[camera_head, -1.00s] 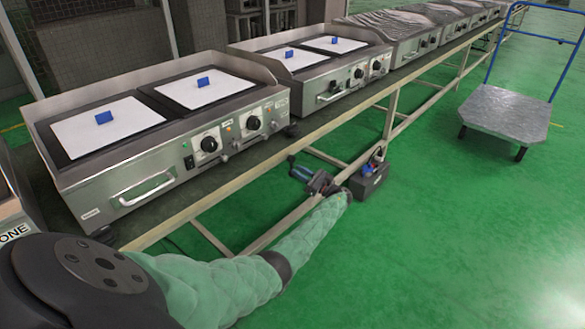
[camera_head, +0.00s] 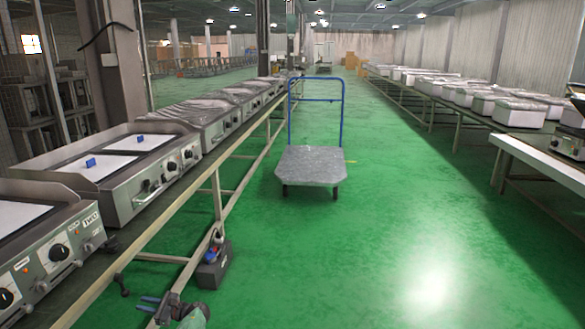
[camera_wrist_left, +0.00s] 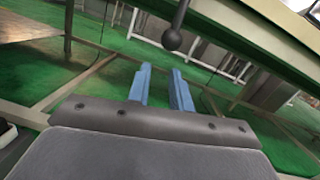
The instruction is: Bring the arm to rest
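My left gripper (camera_head: 150,303) is low at the bottom left of the head view, beside the long workbench. It also shows in the left wrist view (camera_wrist_left: 161,88), where its two blue fingers stand apart with nothing between them. A dark ball-ended knob (camera_wrist_left: 172,38) hangs just beyond the fingers in the wrist view. I cannot tell whether the fingers touch it. My right gripper is in neither view.
A row of steel griddles (camera_head: 145,185) stands on the bench (camera_head: 190,215) at left. A dark box (camera_head: 212,270) is by the bench's lower frame. A blue-handled cart (camera_head: 312,160) stands in the aisle. The green floor (camera_head: 370,240) is clear around it. Benches with wrapped units line the right.

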